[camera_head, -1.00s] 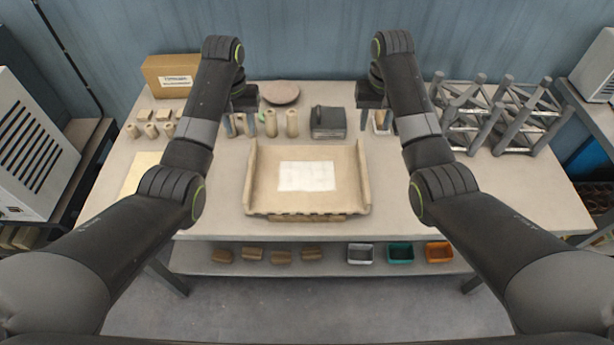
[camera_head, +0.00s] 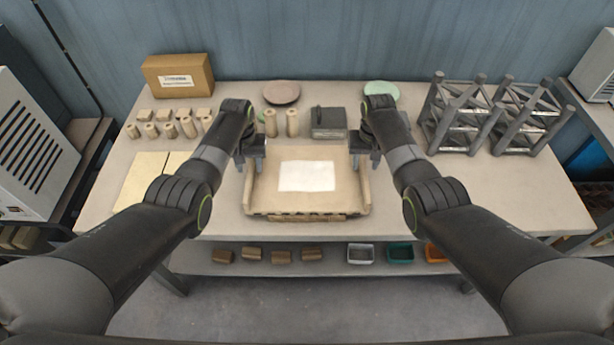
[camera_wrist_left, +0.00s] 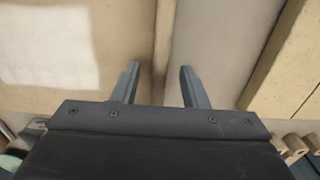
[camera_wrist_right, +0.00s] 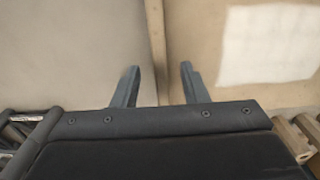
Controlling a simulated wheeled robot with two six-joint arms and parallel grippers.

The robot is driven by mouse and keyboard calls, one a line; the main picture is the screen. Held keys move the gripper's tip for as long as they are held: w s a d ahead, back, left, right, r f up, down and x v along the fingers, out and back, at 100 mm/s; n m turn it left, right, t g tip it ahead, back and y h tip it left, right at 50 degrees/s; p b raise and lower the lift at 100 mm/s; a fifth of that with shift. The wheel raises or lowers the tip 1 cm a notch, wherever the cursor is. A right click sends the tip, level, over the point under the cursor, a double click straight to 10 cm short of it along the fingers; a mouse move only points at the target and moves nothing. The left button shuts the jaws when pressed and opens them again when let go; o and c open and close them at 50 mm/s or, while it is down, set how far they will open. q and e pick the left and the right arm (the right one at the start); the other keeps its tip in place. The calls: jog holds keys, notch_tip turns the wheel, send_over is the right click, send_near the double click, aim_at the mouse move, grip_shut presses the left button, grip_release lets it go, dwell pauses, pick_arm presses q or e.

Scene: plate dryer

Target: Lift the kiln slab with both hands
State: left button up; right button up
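The kiln slab (camera_head: 270,203) is a tan board with raised side rims and a white square patch (camera_head: 307,176) in its middle. It lies on the table. My left gripper (camera_head: 251,164) is over its left rim. In the left wrist view the fingers (camera_wrist_left: 160,72) are open, with the rim (camera_wrist_left: 164,40) running between them. My right gripper (camera_head: 365,162) is over its right rim. In the right wrist view the fingers (camera_wrist_right: 160,70) are open, with the rim (camera_wrist_right: 155,30) between them. Contact with the rims cannot be told.
Clay cylinders (camera_head: 270,123), a dark box (camera_head: 328,122) and round plates (camera_head: 281,92) stand behind the slab. Metal racks (camera_head: 465,115) are at the right and a cardboard box (camera_head: 178,75) at the back left. The table (camera_head: 420,215) is bare in front right.

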pick_arm(q)
jog(key=shift+f, duration=1.05)
pick_arm(e)
jog(key=shift+f, duration=1.05)
pick_arm(q)
grip_shut()
pick_arm(e)
grip_shut()
pick_arm(q)
jog(key=shift+r, duration=0.1)
pick_arm(e)
jog(key=shift+r, duration=0.1)
